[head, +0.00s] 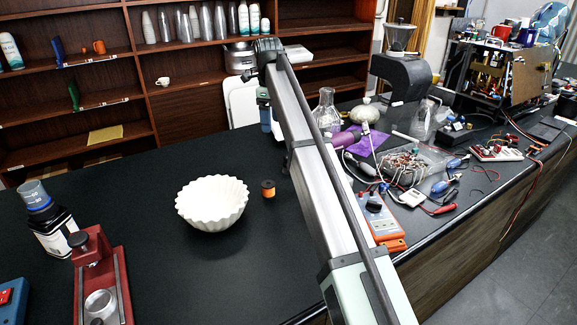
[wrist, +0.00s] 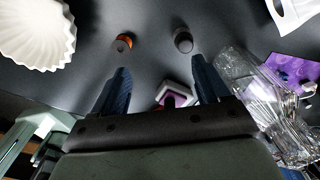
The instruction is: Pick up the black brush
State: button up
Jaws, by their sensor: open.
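My gripper (wrist: 160,76) is open above the black bench, with its two dark blue fingers apart and nothing held between them. A short dark upright cylinder (wrist: 183,41) stands beyond the right finger in the wrist view and may be the black brush; I cannot tell for sure. A small orange-and-black cylinder (wrist: 125,41) stands to its left, beyond the left finger. In the head view this orange-and-black cylinder (head: 268,188) stands right of the bowl. My arm crosses the middle of that view and hides part of the bench; the gripper's fingers are not clear there.
A white fluted bowl (head: 212,203) stands left of the cylinders. Clear glassware (wrist: 262,100) is close to the right finger. A pale-rimmed purple item (wrist: 175,96) shows between the fingers. A multimeter (head: 378,215) and cables crowd the right.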

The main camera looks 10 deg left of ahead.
jog(key=d+f+n+t, duration=0.1)
jog(key=d+f+n, duration=0.4)
jog(key=n, duration=0.9)
jog(key=f+n, duration=0.2)
jog(key=n, duration=0.6)
jog(key=w+f+n+t, duration=0.1)
jog(key=f+n, duration=0.1)
jog(key=n, duration=0.7)
jog(key=w+f+n, duration=0.1)
jog(key=f+n, duration=0.1)
jog(key=n, duration=0.7)
jog(key=shift+w+a+f+y, duration=0.15)
jog(key=shift+f+y, duration=0.15)
jog(key=shift+y, duration=0.1)
jog(key=shift+w+a+f, duration=0.1)
jog(key=shift+w+f, duration=0.15)
jog(key=shift+f, duration=0.65)
jog(key=shift+w+a+f, duration=0.1)
jog(key=shift+w+f, duration=0.15)
jog(key=shift+f, duration=0.6)
jog(key=shift+w+f, duration=0.25)
jog(key=shift+f, duration=0.65)
jog(key=c, duration=1.1)
